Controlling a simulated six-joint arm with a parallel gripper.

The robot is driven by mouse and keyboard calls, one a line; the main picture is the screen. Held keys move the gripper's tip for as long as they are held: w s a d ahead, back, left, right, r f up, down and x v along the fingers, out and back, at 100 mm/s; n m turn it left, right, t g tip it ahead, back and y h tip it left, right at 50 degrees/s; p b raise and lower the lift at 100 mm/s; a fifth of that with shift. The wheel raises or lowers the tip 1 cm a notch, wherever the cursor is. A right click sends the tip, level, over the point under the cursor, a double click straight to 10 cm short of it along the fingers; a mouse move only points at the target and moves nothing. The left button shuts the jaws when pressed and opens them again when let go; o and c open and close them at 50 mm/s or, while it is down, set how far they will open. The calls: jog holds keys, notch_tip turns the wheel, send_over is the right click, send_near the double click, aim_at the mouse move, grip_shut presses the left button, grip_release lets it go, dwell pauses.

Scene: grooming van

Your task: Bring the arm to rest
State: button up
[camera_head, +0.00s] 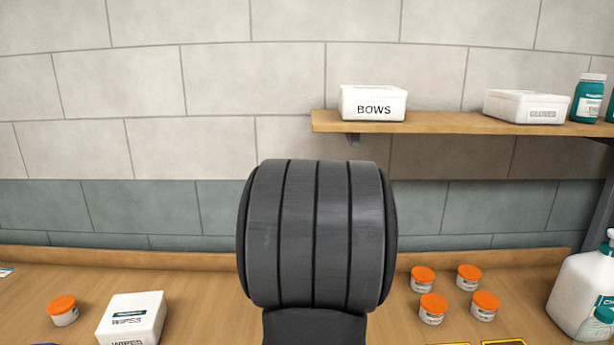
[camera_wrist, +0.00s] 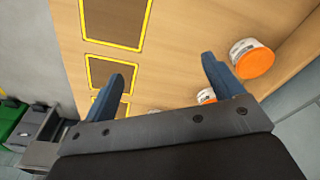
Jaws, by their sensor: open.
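My gripper (camera_wrist: 163,68) shows in the wrist view with its two blue fingers spread wide and nothing between them. Beyond the fingers is the wooden counter (camera_wrist: 190,28). An orange-lidded jar (camera_wrist: 252,60) stands close to the right finger in the picture; I cannot tell the gap. Part of another orange-lidded jar (camera_wrist: 207,96) shows between the fingers, behind the gripper body's edge. In the head view a dark ribbed part of my arm (camera_head: 317,235) fills the middle, and my gripper is not visible there.
Several orange-lidded jars (camera_head: 433,308) stand right of my arm, and one jar (camera_head: 63,310) stands left beside a white wipes box (camera_head: 135,312). A shelf (camera_head: 440,122) holds a BOWS box (camera_head: 373,103). A pump bottle (camera_head: 580,292) stands far right. Yellow-outlined squares (camera_wrist: 113,22) mark the counter.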

jog(key=s+d+m, duration=0.1)
jog(key=d+m, duration=0.7)
jog(key=d, duration=1.3)
jog(key=shift+s+d+f+g, duration=0.15)
jog(key=shift+f+g, duration=0.15)
jog(key=shift+g, duration=0.1)
